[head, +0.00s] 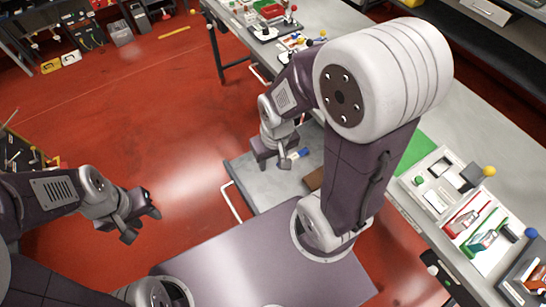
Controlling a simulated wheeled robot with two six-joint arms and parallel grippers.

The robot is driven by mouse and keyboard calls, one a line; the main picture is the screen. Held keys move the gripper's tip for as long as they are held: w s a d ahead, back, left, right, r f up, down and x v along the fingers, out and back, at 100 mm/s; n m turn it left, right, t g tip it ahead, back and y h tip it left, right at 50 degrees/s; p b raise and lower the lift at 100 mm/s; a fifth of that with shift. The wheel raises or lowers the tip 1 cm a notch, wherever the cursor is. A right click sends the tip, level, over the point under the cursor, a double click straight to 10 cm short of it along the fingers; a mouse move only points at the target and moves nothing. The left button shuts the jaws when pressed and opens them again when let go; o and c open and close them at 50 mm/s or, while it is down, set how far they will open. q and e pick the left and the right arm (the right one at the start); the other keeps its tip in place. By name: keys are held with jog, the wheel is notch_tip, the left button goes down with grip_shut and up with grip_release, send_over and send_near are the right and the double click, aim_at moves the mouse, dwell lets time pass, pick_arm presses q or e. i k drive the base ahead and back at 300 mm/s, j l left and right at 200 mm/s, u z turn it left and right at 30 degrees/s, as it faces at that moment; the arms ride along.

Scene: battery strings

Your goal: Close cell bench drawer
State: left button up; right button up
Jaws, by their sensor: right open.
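The cell bench drawer (243,168) is a grey tray pulled out from under the bench, below the table top. Its pale bar handle (231,203) is on its left side, facing the red floor. My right gripper (275,158) is over the drawer's far part, open; I cannot tell whether it touches the drawer. A small blue item (303,153) and a brown piece (314,180) show in the drawer. My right arm and base hide much of the drawer. My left gripper (140,219) is over the red floor, left of the drawer, with its fingers apart and empty.
The long grey bench (463,130) runs along the right, with a green mat (415,152) and several trays of parts on it. Another handle (259,73) shows further along under its edge.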

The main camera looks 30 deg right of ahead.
aim_at(261, 192)
jog(key=k+j+z, duration=0.15)
jog(key=z, duration=0.25)
jog(key=k+j+z, duration=0.15)
jog(key=z, duration=0.25)
jog(key=k+j, duration=0.05)
jog(key=j, duration=0.05)
